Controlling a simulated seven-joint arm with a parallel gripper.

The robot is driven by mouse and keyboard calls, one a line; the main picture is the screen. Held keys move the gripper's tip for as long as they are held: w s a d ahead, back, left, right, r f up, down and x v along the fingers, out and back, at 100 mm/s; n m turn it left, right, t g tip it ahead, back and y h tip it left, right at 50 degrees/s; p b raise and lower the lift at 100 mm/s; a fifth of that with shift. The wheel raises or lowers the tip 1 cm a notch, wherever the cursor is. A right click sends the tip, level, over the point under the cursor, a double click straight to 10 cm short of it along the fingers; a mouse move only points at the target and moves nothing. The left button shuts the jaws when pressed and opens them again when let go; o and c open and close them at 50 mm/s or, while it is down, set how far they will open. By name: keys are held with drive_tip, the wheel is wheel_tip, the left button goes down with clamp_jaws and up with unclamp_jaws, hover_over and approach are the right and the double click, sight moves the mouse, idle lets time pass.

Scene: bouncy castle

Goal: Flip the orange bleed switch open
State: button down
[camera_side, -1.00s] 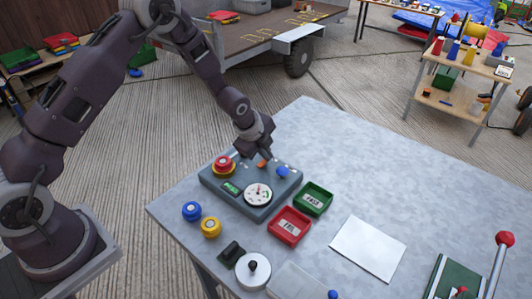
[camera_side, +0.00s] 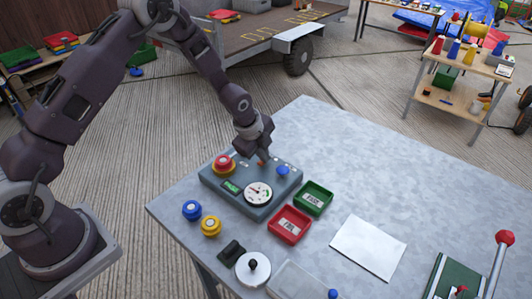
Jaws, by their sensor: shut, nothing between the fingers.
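The grey control box (camera_side: 225,194) sits on the table toward its left side. It carries a red push button (camera_side: 224,162) on a yellow base, a round dial (camera_side: 258,193), a green display (camera_side: 231,187) and a blue knob (camera_side: 282,170). The orange switch (camera_side: 262,162) is at the back middle of the box, small and partly hidden by my gripper. My gripper (camera_side: 264,154) is shut and empty, pointing down with its tips right at the orange switch. I cannot tell whether they touch it, or which way the switch is tilted.
Green tray (camera_side: 313,198) and red tray (camera_side: 289,225) lie right of the box. Blue (camera_side: 192,210) and yellow (camera_side: 211,227) round pieces lie in front, with a white disc (camera_side: 253,269) nearer. A white sheet (camera_side: 368,247) lies right. The table's back is clear.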

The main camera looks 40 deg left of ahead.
drive_tip(key=s+v, duration=0.1)
drive_tip(key=v, duration=1.3)
drive_tip(key=shift+f, duration=0.2)
drive_tip(key=shift+t, duration=0.4)
drive_tip(key=x, duration=0.4)
drive_tip(key=a+x, duration=0.1)
drive_tip(key=x, duration=0.4)
drive_tip(key=w+x, duration=0.1)
drive_tip(key=x, duration=0.4)
drive_tip(key=shift+a+r, duration=0.2)
drive_tip(key=shift+r, duration=0.1)
drive_tip(key=shift+w+f, duration=0.1)
drive_tip(key=shift+f, duration=0.05)
